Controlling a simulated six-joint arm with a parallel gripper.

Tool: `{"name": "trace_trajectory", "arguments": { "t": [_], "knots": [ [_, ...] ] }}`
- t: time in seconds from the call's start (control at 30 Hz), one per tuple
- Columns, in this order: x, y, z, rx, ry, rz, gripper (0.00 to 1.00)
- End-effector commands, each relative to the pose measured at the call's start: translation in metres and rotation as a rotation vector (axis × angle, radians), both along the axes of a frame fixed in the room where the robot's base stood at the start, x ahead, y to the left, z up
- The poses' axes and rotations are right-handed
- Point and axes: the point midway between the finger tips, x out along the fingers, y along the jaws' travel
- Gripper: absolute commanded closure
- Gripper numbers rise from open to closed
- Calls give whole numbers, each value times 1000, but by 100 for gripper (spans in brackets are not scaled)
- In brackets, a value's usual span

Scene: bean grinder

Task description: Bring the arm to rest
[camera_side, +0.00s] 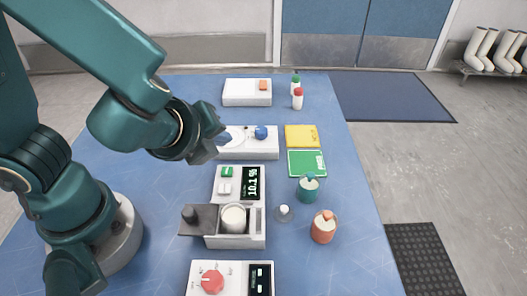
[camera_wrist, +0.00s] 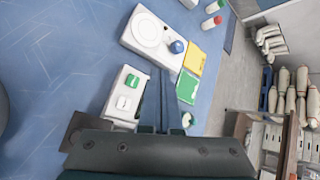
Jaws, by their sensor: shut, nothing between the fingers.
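My arm reaches in from the left in the side view, held above the blue table (camera_side: 160,235). My gripper (camera_side: 222,136) hangs in the air above the row of white devices, near the one with a round plate and a blue knob (camera_side: 261,132). In the wrist view my gripper (camera_wrist: 160,82) points down with its fingers together, shut and empty. The display device (camera_side: 239,184) and the grinder box with a pale cup (camera_side: 234,218) stand nearer the front, apart from the gripper.
A teal jar (camera_side: 308,188) and an orange jar (camera_side: 323,228) stand at the right. A yellow pad (camera_side: 301,136) and a green pad (camera_side: 306,163) lie behind them. A device with a red dial (camera_side: 212,281) is at the front. The table's left part is clear.

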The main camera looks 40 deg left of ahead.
Motion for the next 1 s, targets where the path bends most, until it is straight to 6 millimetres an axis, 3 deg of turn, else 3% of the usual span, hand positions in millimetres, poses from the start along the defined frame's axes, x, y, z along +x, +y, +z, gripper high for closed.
{"name": "trace_trajectory", "arguments": {
  "t": [0.37, 0.53, 0.63, 0.77, 0.87, 1.0],
  "knots": [
    [0, 1, 0, 0, 0, 3, 100],
    [8, 24, 14, -52, -46, 116, 100],
    [0, 54, 27, -172, -86, 320, 100],
    [-27, 81, 36, -418, -140, 669, 100],
    [-48, 85, 40, -640, -187, 931, 100],
    [-67, 71, 47, -970, -242, 1240, 100]
  ]
}}
